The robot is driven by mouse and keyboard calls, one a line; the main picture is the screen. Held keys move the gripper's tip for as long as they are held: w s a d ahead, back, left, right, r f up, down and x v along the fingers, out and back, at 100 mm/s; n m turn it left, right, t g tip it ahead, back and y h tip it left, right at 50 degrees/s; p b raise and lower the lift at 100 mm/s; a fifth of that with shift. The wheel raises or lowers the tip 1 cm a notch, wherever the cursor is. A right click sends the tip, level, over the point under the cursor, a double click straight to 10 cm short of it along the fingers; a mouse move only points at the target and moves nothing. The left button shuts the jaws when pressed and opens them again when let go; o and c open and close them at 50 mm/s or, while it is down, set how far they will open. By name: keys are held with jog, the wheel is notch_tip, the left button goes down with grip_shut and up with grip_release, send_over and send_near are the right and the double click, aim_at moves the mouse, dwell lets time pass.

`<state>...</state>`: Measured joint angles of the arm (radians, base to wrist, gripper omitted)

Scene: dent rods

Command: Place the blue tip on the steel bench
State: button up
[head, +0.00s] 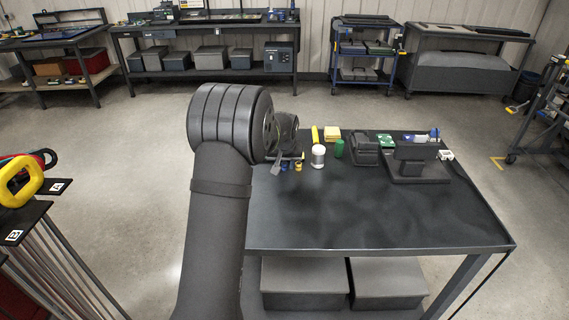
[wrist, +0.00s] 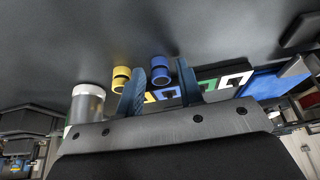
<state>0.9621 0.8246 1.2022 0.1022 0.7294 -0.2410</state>
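In the head view the blue tips (head: 287,167) are tiny, near the far left corner of the bench (head: 390,222), which has a dark top and metal legs. My gripper (wrist: 160,88) is open. The yellow tip is outside the left finger. I cannot tell whether a finger touches any tip.
The bench's front and middle are clear.

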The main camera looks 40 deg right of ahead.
aim_at(285, 165)
jog(key=v, duration=1.2)
jog(key=shift+r, duration=0.15)
jog(key=x, duration=1.1)
jog(key=shift+w+f, duration=0.1)
jog(key=shift+f, duration=0.2)
jog(key=shift+w+d, duration=0.15)
jog(key=shift+d, duration=0.05)
jog(key=shift+r, duration=1.75)
jog(key=shift+f, duration=0.15)
